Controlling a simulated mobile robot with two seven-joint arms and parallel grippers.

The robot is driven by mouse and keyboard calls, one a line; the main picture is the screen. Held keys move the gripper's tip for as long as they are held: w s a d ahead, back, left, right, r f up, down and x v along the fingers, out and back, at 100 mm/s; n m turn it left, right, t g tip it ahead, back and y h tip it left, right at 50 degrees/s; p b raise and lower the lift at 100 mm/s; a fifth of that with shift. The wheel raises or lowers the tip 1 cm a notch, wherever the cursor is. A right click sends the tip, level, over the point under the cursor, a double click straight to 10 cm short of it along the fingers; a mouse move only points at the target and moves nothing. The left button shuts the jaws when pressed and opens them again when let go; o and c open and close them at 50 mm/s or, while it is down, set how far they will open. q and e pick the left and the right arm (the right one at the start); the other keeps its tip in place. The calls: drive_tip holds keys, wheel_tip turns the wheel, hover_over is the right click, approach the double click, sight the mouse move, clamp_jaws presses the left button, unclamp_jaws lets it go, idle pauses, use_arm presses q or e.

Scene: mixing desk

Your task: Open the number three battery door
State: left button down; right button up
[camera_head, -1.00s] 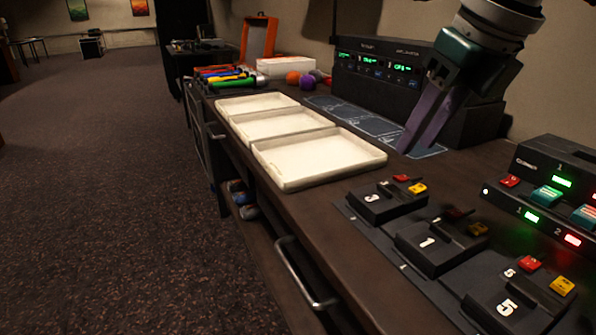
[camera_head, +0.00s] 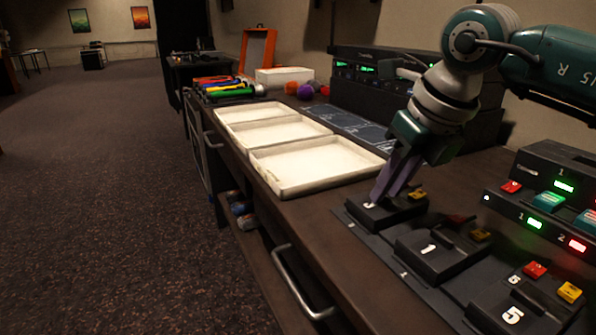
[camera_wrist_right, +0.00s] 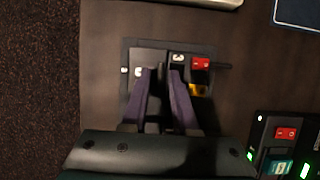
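The number three unit (camera_head: 408,212) is a black box in the rack on the desk, with a white 3 partly hidden by my fingers. In the right wrist view its black body (camera_wrist_right: 150,57) lies under the purple fingers, with a red button and a yellow button on its right. My right gripper (camera_head: 379,198) points down onto the unit's top. In the right wrist view the right gripper (camera_wrist_right: 162,72) has its fingertips a little apart, either side of a narrow dark raised part. Whether they touch it is unclear. The door looks shut. My left gripper is out of view.
The number one unit (camera_head: 430,262) and the number five unit (camera_head: 508,321) sit nearer in the same rack. Right of them stands a charger-like box (camera_head: 550,222) with lit displays. White trays (camera_head: 318,187) lie to the left. A drawer handle (camera_head: 290,285) sticks out in front.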

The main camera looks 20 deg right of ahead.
clamp_jaws()
